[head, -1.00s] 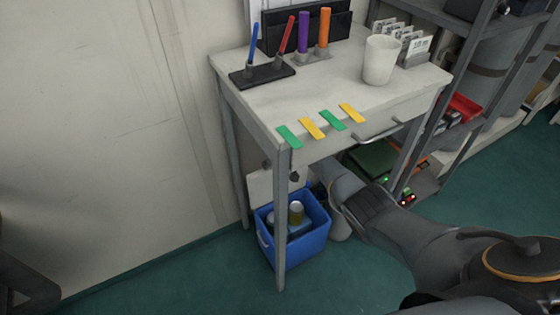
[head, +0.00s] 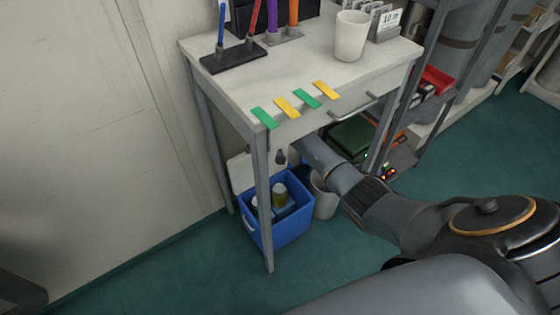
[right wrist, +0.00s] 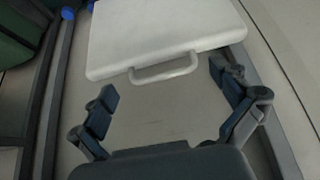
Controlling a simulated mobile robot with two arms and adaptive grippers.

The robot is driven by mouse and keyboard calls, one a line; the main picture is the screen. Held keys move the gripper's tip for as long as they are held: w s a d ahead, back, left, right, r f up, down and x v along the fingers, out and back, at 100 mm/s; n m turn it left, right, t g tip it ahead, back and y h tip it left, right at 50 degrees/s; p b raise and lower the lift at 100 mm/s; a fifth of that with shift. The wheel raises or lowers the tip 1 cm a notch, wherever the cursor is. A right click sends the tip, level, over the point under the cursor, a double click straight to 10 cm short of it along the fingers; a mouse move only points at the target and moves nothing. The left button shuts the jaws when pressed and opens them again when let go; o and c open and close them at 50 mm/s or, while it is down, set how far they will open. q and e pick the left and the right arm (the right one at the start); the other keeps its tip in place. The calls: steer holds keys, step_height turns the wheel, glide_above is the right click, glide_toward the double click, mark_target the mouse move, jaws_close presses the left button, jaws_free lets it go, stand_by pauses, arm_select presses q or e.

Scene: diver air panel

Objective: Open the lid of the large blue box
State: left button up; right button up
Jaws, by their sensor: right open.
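The large blue box (head: 292,222) stands on the floor under the small desk. Its white lid (head: 238,174) is raised at the back of the box, and the inside shows, with containers (head: 279,194) in it. In the right wrist view the white lid (right wrist: 165,38) lies ahead, with its handle (right wrist: 165,69) facing the gripper. My right gripper (right wrist: 163,84) is open and empty, its fingers apart from the handle. In the head view it is mostly hidden under the desk, with a dark part (head: 281,157) showing near the lid. My left gripper is not in view.
The desk (head: 290,75) stands over the box, with its front leg (head: 263,205) before it. A white bin (head: 325,197) stands right of the box. A grey shelf (head: 425,85) stands at right. The floor in front is clear.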

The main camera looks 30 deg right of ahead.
steer(key=s, duration=1)
steer(key=shift+s+d, duration=0.15)
steer(key=shift+d, duration=0.25)
steer(key=shift+s, duration=0.1)
